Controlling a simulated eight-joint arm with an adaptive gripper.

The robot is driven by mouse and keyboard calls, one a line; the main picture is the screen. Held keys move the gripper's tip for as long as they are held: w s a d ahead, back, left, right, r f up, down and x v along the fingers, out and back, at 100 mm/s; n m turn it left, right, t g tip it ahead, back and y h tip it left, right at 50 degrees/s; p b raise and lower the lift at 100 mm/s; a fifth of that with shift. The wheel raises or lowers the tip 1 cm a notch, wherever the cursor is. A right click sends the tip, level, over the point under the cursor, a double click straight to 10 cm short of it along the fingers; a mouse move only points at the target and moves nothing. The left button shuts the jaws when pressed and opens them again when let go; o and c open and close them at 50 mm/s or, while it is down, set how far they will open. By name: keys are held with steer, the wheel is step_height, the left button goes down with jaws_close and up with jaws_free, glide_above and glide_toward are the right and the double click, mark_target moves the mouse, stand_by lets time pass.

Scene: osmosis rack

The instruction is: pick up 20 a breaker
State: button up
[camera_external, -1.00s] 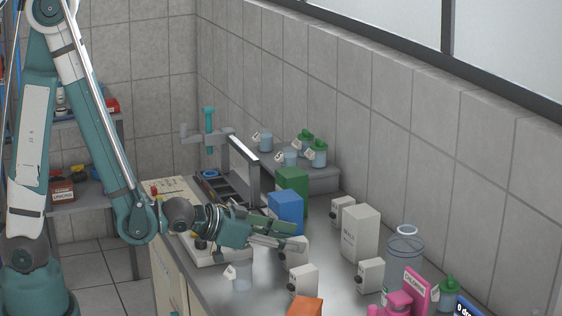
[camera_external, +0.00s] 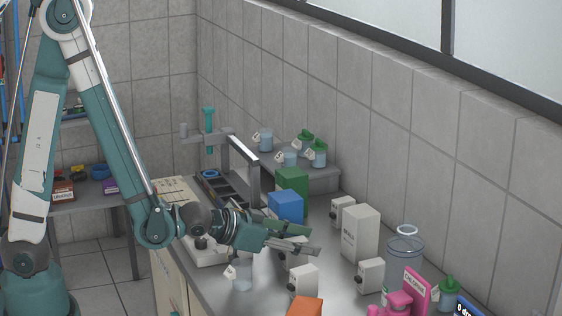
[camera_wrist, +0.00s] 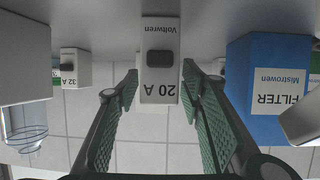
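The 20 A breaker (camera_wrist: 160,82) is a white box with a dark switch and a "20 A" label, seen upside down in the middle of the wrist view. My gripper (camera_wrist: 157,76) is open, with its green ribbed fingers apart on either side of the breaker's lower part in that view. I see gaps between the fingers and the breaker, and cannot tell how far the fingers reach along it.
A blue filter box (camera_wrist: 268,75) is close on the right in the wrist view. A 32 A breaker (camera_wrist: 76,68) is on the left. In the external view, a glass beaker (camera_external: 243,276), other breakers (camera_external: 302,282), an orange box (camera_external: 305,307) and a tall white box (camera_external: 361,235) crowd the bench.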

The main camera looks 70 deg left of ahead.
steer(key=shift+b+x, duration=0.35)
steer(key=shift+x, duration=1.3)
steer(key=c, duration=1.1)
